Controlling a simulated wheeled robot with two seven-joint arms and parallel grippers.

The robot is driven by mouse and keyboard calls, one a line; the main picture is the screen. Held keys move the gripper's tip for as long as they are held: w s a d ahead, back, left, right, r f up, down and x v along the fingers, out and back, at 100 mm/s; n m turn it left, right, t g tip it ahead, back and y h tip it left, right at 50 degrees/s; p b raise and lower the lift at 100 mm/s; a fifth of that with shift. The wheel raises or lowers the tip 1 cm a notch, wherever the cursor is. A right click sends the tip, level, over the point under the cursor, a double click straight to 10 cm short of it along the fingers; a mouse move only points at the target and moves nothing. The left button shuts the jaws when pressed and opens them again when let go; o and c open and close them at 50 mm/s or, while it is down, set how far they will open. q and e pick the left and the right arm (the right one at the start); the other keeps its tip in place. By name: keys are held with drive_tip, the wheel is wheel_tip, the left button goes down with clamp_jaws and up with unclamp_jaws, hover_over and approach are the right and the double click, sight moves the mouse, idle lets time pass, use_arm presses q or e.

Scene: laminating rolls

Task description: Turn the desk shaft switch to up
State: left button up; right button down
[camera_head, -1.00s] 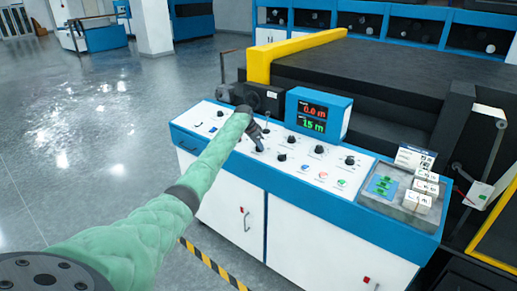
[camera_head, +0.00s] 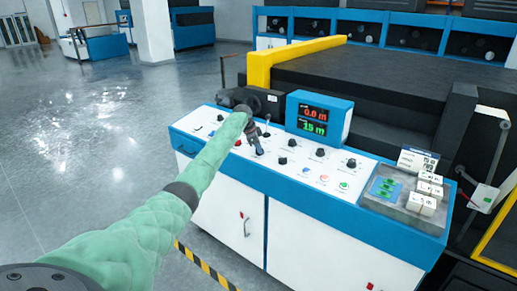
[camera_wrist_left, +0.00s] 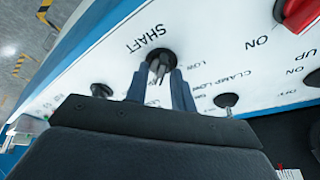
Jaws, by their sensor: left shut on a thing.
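The shaft switch (camera_wrist_left: 160,62) is a dark round knob with a grey lever, beside the word SHAFT on the white desk panel in the left wrist view. My left gripper (camera_wrist_left: 160,82) is shut on this switch, one finger on each side of its lever. In the head view, my left gripper (camera_head: 258,149) reaches down to the panel of the control desk (camera_head: 225,150), and its fingers hide most of the switch there. The switch's exact angle is hard to read. My right gripper is in neither view.
More black knobs, such as one near the gripper (camera_head: 282,160), stand close on the panel. A blue display box (camera_head: 320,116) rises behind it. A tray (camera_head: 372,203) with white blocks is at the right end. A black machine (camera_head: 400,75) stands behind.

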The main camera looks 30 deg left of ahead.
use_arm(q)
drive_tip(key=shift+a+r, duration=0.1)
drive_tip(key=shift+r, duration=0.1)
drive_tip(key=o, duration=0.7)
drive_tip(key=shift+c, duration=0.2)
drive_tip(key=shift+f, duration=0.1)
